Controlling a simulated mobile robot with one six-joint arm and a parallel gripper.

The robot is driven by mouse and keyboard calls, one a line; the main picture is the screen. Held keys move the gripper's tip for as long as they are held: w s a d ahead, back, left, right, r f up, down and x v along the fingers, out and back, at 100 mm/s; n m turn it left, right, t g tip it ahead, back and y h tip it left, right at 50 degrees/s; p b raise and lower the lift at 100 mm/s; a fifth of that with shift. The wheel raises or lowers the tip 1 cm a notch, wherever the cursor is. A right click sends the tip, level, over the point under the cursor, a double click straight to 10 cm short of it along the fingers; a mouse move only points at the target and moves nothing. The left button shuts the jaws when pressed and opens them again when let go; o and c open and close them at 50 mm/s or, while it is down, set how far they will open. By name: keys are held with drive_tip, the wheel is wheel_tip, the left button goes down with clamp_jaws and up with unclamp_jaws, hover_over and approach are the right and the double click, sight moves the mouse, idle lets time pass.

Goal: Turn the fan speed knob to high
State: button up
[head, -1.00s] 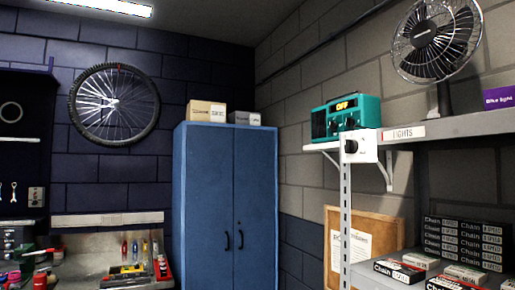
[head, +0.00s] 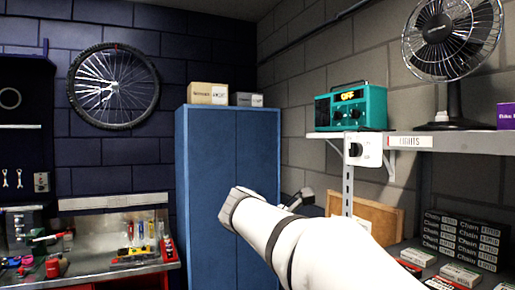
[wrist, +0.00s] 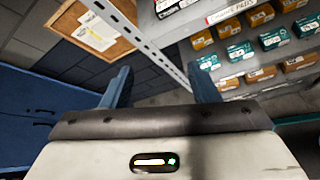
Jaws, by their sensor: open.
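The black desk fan (head: 455,45) stands on the upper grey shelf at the right in the head view. A white plate with a black knob (head: 356,149) is fixed at the shelf's front corner; its markings are too small to read, so I cannot tell whether it is the fan's. The knob is not in the wrist view. My gripper (wrist: 158,85) is open and empty in the wrist view, its two blue-grey fingers well apart. In the head view my white arm covers the lower middle, and the gripper is largely hidden behind it, below and left of the knob.
A teal radio (head: 350,107) reading "OFF" stands behind the knob plate. A "LIGHTS" label (head: 410,141) is on the shelf edge. A perforated shelf post (wrist: 140,45) and boxed brake pads (wrist: 240,50) are close beyond my fingers. A blue cabinet (head: 205,180) stands left.

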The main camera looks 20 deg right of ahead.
sight(350, 147)
drive_tip(key=w+d+r+n+g+h+p, duration=0.1)
drive_tip(key=w+d+r+n+h+p, duration=0.15)
drive_tip(key=r, duration=0.75)
drive_tip(key=w+d+r+n+g+h+p, duration=0.15)
drive_tip(key=r+h, duration=0.25)
drive_tip(key=r, duration=0.6)
drive_tip(key=shift+t, duration=0.25)
drive_tip(key=d, duration=0.7)
drive_tip(key=shift+s+r+p, duration=0.25)
drive_tip(key=shift+r+p, duration=0.05)
drive_tip(key=shift+p, duration=0.1)
drive_tip(key=shift+d+f, duration=0.1)
drive_tip(key=shift+d, duration=0.25)
drive_tip(key=shift+c, duration=0.2)
drive_tip(key=c, duration=0.9)
